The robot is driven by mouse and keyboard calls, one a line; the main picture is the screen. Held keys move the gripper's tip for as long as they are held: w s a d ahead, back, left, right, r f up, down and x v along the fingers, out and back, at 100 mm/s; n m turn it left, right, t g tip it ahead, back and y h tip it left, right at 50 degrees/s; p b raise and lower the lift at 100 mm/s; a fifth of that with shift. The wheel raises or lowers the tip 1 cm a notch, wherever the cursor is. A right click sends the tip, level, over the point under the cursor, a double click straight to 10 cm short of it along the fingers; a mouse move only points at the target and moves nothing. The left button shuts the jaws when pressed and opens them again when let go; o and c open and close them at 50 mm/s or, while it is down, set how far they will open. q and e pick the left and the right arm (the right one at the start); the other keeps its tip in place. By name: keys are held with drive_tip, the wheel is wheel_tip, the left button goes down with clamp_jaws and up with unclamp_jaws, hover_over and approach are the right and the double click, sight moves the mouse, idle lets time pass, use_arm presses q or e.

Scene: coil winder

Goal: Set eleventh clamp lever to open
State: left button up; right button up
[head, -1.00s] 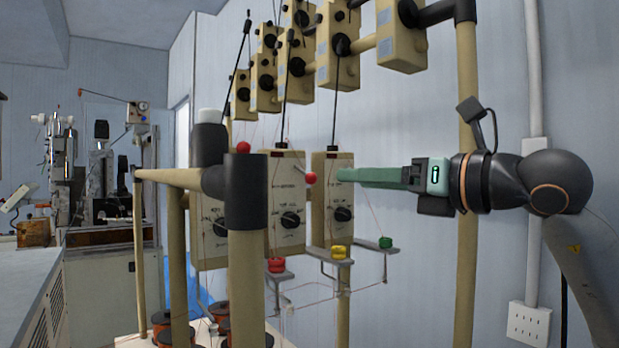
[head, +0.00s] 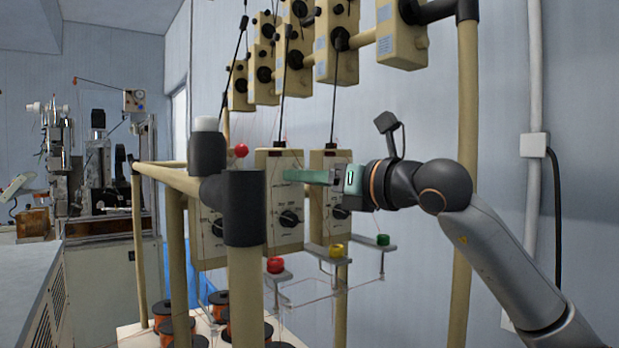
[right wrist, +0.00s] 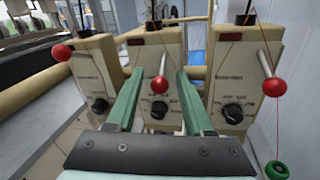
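Three cream tension boxes carry clamp levers with red ball knobs. In the right wrist view, the middle lever's red ball (right wrist: 159,85) hangs below its pivot on the middle box (right wrist: 150,62). My right gripper (right wrist: 158,76) is open, its green fingers on either side of that ball with gaps showing; contact is not visible. The right lever's ball (right wrist: 274,87) and the left lever's ball (right wrist: 62,52) are outside the fingers. In the head view my right gripper (head: 287,175) crosses the middle box (head: 285,228) and hides its ball. No number marks the eleventh lever. My left gripper is out of view.
A pipe frame (head: 245,205) stands in front of the boxes at the left. Thin wires run past the boxes. Red (head: 275,265), yellow (head: 336,250) and green (head: 383,240) guides sit below. More cream units (head: 337,50) hang above.

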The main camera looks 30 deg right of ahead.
clamp_jaws()
idle(0.4)
drive_tip(key=shift+r+p, duration=0.3)
drive_tip(key=shift+p, duration=0.35)
drive_tip(key=g+p, duration=0.1)
drive_tip(key=p, duration=0.1)
drive_tip(key=r+g+p, duration=0.1)
drive_tip(key=g+p, duration=0.1)
drive_tip(key=p, duration=0.1)
drive_tip(key=r+g+h+p, duration=0.1)
drive_tip(key=p, duration=0.1)
drive_tip(key=shift+s+r+m+p, duration=0.2)
drive_tip(key=shift+s+m+p, duration=0.05)
drive_tip(key=shift+m+p, duration=0.15)
drive_tip(key=shift+r+g+h, duration=0.15)
drive_tip(key=shift+g+h, duration=0.15)
drive_tip(key=shift+g, duration=0.7)
drive_tip(key=shift+w+r+m+g+h, duration=0.15)
drive_tip(key=shift+r+g, duration=0.15)
drive_tip(key=shift+g, duration=0.5)
drive_tip(key=shift+w+r+m+g+h, duration=0.15)
drive_tip(key=shift+r+g, duration=0.15)
drive_tip(key=shift+g, duration=0.5)
